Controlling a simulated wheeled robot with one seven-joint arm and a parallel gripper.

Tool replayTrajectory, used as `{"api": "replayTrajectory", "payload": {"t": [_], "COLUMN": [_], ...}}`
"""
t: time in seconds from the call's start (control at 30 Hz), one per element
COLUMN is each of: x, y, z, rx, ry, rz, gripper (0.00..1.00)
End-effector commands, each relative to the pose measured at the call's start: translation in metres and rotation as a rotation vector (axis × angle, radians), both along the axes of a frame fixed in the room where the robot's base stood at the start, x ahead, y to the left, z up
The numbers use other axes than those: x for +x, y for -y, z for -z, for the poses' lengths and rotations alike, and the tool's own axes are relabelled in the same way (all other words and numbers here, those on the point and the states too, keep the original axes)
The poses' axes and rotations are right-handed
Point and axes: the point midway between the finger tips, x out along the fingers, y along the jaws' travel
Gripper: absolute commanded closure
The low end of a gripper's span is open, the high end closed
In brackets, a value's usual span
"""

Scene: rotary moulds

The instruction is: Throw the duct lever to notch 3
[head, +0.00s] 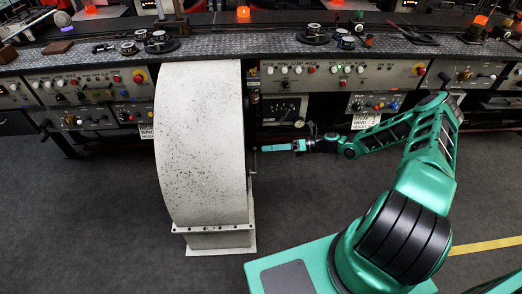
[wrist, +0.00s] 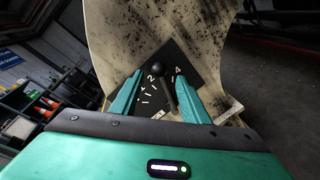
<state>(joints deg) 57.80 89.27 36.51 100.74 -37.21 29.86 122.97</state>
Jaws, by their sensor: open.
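The duct lever (wrist: 168,92) has a black ball knob and a dark stem in the wrist view. It rises from a black notch plate (wrist: 187,62) with white marks, on the speckled white duct housing (wrist: 108,28). A 2 shows just left of the stem and a 4 to its right; a 3 is not visible. I cannot tell exactly which notch the lever is in. My gripper (wrist: 160,77) is open, with one teal finger on each side of the lever and gaps showing. In the head view my gripper (head: 272,147) is at the right face of the housing (head: 200,140); the lever is hidden there.
A long control console (head: 335,75) with knobs, buttons and gauges runs behind the housing. The housing stands on a bolted foot (head: 222,241). The grey floor (head: 110,220) is clear to the left. Shelving with bins (wrist: 35,105) shows at left in the wrist view.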

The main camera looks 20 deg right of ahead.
Motion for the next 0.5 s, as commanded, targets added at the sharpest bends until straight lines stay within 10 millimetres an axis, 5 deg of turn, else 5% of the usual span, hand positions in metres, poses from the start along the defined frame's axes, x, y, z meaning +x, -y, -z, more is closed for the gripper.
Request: {"api": "replayTrajectory", "payload": {"t": [0.23,0.5], "x": [-0.013,-0.018], "y": [0.040,0.056], "z": [-0.007,-0.009], "rx": [0.000,0.000], "ry": [-0.001,-0.001], "rz": [0.003,0.000], "gripper": [0.58,0.58]}}
